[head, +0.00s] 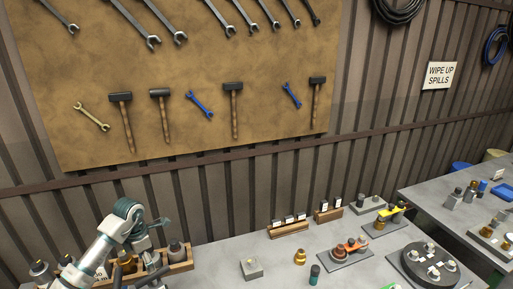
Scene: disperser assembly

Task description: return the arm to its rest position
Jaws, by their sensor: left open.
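My left arm comes in from the lower left, with pale links and a teal joint. My left gripper (158,228) is at the end of it, open, above the wooden rack at the lower left. Nothing shows between its fingers. My right gripper is out of view.
The wooden rack (180,266) holds several dark bottles. The grey table (225,265) carries a small metal block (251,268), brass part (300,257), dark teal bottle (314,275), orange-topped assembly (350,247) and round dark fixture (430,264). A second table (435,198) stands at the right. A tool board (190,60) hangs behind.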

